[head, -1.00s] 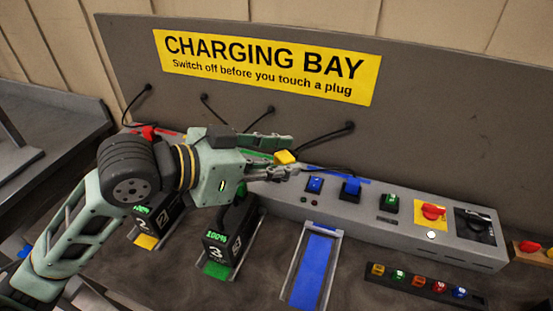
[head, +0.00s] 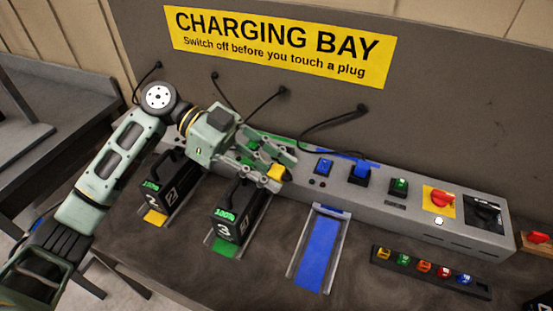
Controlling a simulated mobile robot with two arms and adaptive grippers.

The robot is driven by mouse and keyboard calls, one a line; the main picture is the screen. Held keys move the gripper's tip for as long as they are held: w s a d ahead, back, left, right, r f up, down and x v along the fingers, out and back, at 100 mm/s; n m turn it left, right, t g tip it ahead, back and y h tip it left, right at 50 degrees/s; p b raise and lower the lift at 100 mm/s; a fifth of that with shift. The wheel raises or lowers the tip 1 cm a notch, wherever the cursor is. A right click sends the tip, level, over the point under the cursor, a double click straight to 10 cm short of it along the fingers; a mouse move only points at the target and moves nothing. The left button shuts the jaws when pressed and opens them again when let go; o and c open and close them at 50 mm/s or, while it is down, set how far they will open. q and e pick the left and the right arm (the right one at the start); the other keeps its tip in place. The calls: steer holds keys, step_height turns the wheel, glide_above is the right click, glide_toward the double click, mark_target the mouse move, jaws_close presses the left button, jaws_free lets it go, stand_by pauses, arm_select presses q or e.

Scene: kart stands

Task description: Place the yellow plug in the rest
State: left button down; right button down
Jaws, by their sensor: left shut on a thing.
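The yellow plug (head: 276,172) is a small block at the fingertips of my left gripper (head: 280,166), which is shut on it. I cannot tell whether the plug touches the console. The yellow plug's rest cannot be made out; my gripper and arm cover the left part of the console. My right gripper is not in view.
Batteries 2 (head: 171,186) and 3 (head: 240,214) stand in slots on the bench. An empty blue slot (head: 319,250) lies to their right. Black cables (head: 330,123) hang from the back panel.

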arm_select(q)
steer(key=f+m+g+y, duration=0.1)
steer(key=m+g, duration=0.1)
steer(key=a+f+m+g+y, duration=0.1)
steer(key=m+g, duration=0.1)
steer(key=s+f+m+g+y, duration=0.1)
steer(key=m+y, duration=0.1)
steer(key=shift+a+f+g, duration=0.2)
steer(key=shift+a+g, duration=0.15)
steer(key=shift+g, duration=0.05)
steer(key=shift+s, duration=0.1)
